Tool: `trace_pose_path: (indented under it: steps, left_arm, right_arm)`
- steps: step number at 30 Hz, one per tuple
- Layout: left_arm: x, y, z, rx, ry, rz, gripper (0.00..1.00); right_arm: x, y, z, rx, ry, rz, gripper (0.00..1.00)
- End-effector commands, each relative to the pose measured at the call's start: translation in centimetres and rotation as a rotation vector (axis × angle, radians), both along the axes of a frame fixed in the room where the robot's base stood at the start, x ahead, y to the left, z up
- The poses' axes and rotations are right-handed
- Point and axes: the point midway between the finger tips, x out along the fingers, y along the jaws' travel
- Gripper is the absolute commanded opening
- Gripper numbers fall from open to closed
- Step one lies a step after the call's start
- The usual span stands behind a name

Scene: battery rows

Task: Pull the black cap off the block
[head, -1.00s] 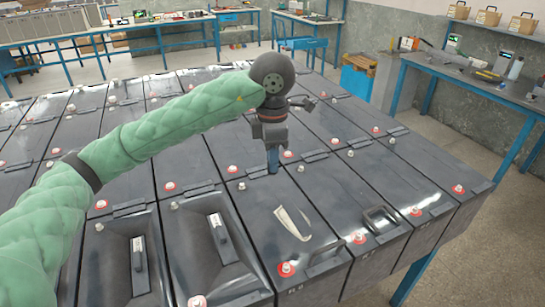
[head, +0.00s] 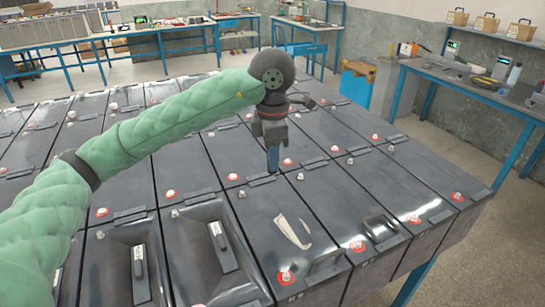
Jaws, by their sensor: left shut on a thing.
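My left gripper (head: 272,158) points down over the rows of dark battery blocks, close to the seam between two rows. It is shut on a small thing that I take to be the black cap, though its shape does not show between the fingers. The block (head: 268,222) just in front has a torn white label. A pale terminal post stands to the right of the fingertips. I cannot tell whether the tips touch the block below. My right gripper is not in view.
Several similar blocks stand around, with raised terminals, red rings and black handles (head: 380,228). A blue-legged workbench (head: 470,90) stands at the right. More benches (head: 160,35) line the back. Open floor (head: 430,140) lies between the blocks and the right bench.

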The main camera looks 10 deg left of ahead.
Motion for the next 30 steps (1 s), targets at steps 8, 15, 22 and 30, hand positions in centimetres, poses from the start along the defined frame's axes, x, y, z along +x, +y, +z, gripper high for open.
trace_pose_path:
  steps: [8,15,22,30]
  left_arm:
    - [0.0,0.0,1.0,0.0,-0.001,0.0,0.01]
    - [0.0,0.0,1.8,0.0,-0.001,0.0,0.01]
    - [0.0,0.0,2.1,0.0,0.0,0.0,0.01]
    - [0.0,0.0,2.0,0.0,0.0,-0.003,0.01]
  right_arm:
    - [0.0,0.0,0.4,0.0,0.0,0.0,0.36]
    - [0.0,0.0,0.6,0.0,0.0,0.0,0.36]
    - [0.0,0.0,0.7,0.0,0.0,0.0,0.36]
    - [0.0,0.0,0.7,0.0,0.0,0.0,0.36]
